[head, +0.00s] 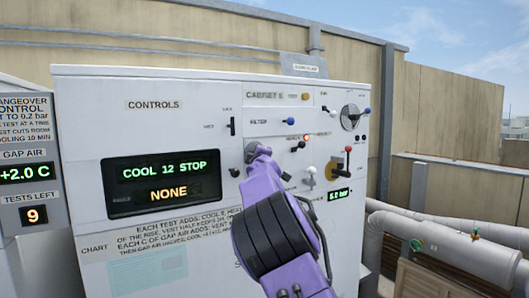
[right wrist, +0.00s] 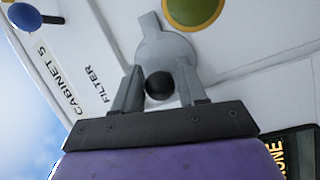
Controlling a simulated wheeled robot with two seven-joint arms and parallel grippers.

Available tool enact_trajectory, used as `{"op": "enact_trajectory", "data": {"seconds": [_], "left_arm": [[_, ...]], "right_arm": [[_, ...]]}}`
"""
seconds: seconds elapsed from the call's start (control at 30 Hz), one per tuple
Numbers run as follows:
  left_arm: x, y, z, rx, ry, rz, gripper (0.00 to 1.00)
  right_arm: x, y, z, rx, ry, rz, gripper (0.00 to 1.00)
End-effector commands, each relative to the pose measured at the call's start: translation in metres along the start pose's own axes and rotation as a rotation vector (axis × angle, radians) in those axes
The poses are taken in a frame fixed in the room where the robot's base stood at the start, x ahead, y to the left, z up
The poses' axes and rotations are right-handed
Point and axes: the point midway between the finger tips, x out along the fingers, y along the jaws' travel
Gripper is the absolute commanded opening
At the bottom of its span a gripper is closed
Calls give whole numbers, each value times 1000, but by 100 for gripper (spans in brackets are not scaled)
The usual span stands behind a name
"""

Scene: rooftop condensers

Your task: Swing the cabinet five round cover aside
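The round cover (right wrist: 165,52) is a grey disc with a narrow tab and a dark ball knob (right wrist: 160,86). It sits on the white cabinet face, and in the head view its grey edge (head: 251,150) shows below the FILTER label. My right gripper (right wrist: 160,88) has its two fingers close on either side of the knob, shut on it. A green disc with a yellow ring (right wrist: 196,8) lies beside the cover, uncovered in the part that shows. In the head view my purple right arm hides that area. My left gripper is not in view.
A display reading COOL 12 STOP and NONE (head: 163,180) is left of the cover. Right of it are a red-knobbed lever (head: 347,150), a white knob (head: 310,170), a blue FILTER knob (head: 291,121) and a round fan-like dial (head: 350,117). Pipes (head: 450,245) run at right.

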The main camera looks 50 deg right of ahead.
Motion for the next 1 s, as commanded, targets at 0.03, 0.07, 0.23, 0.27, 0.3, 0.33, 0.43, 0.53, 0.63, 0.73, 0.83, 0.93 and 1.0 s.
{"op": "enact_trajectory", "data": {"seconds": [0.03,0.07,0.23,0.27,0.3,0.33,0.43,0.53,0.63,0.73,0.83,0.93,1.0], "left_arm": [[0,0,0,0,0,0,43],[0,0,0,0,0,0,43],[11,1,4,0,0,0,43],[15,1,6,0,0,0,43],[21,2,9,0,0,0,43],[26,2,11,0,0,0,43],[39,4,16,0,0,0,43],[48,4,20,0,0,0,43],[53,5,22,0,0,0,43],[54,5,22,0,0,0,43],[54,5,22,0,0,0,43],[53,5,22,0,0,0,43],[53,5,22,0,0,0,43]], "right_arm": [[0,0,-1,0,1,0,42],[0,0,-1,0,1,0,42],[-12,-3,0,1,2,2,42],[-18,-4,0,1,3,2,42],[-27,-5,0,2,3,3,42],[-35,-5,1,2,3,3,42],[-60,-5,2,3,3,3,42],[-83,-4,2,3,3,2,42],[-98,-2,3,2,2,1,42],[-106,-1,3,1,2,0,42],[-108,1,3,1,1,0,42],[-108,1,2,1,1,0,42],[-108,1,2,1,2,0,42]]}}
